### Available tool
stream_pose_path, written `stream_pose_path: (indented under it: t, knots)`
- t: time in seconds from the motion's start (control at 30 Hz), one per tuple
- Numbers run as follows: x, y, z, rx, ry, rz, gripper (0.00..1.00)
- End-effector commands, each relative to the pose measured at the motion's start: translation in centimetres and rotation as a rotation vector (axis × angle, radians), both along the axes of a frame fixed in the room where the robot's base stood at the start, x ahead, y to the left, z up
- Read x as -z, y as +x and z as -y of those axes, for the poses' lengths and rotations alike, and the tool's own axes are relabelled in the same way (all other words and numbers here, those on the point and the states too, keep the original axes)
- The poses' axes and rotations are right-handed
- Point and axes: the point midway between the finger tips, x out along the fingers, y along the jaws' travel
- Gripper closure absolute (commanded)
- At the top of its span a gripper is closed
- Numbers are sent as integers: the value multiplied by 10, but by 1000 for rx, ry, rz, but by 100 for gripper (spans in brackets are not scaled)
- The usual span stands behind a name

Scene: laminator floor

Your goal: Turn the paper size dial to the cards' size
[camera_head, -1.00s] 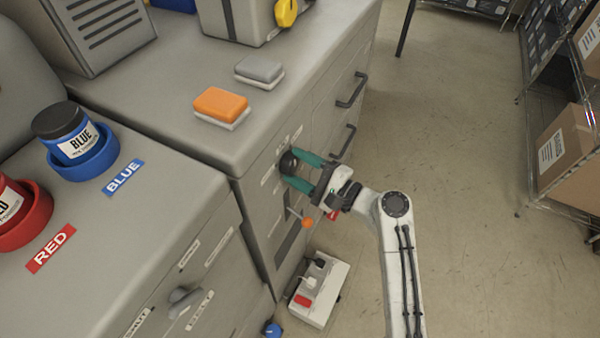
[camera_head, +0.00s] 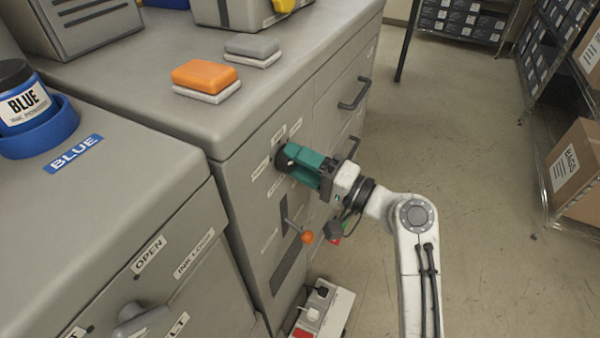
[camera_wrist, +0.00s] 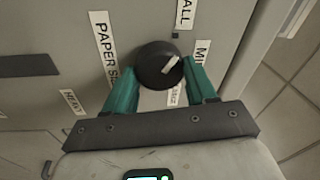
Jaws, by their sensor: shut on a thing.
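The paper size dial (camera_wrist: 157,66) is a round black knob with a white pointer mark on the grey cabinet front. It also shows in the head view (camera_head: 281,158), partly hidden by my gripper. My gripper (camera_head: 291,160) has teal fingers, which in the wrist view (camera_wrist: 158,78) are shut on the dial from both sides. The white mark points to the upper right there, roughly between a label ending in "ALL" (camera_wrist: 184,14) and one starting "MI" (camera_wrist: 202,52). The "PAPER SI…" label (camera_wrist: 103,45) is left of the dial. Another small label below the dial is partly hidden by a finger.
An orange-knobbed lever (camera_head: 307,237) is below the dial, close to my arm. A white box with switches (camera_head: 322,308) stands on the floor below. Orange (camera_head: 204,75) and grey (camera_head: 252,46) blocks lie on the cabinet top. Open floor is to the right; shelves (camera_head: 560,100) stand beyond it.

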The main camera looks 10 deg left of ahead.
Motion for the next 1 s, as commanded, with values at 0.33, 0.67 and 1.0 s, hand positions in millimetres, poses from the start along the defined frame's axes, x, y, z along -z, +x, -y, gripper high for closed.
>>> stream_pose_path:
  t: [0.33, 0.67, 1.0]
  knots:
    - [2, 0, 0, -1, -22, 52, 75]
    - [2, 0, 0, -1, -23, 54, 75]
    - [1, 0, 0, -1, -21, 54, 19]
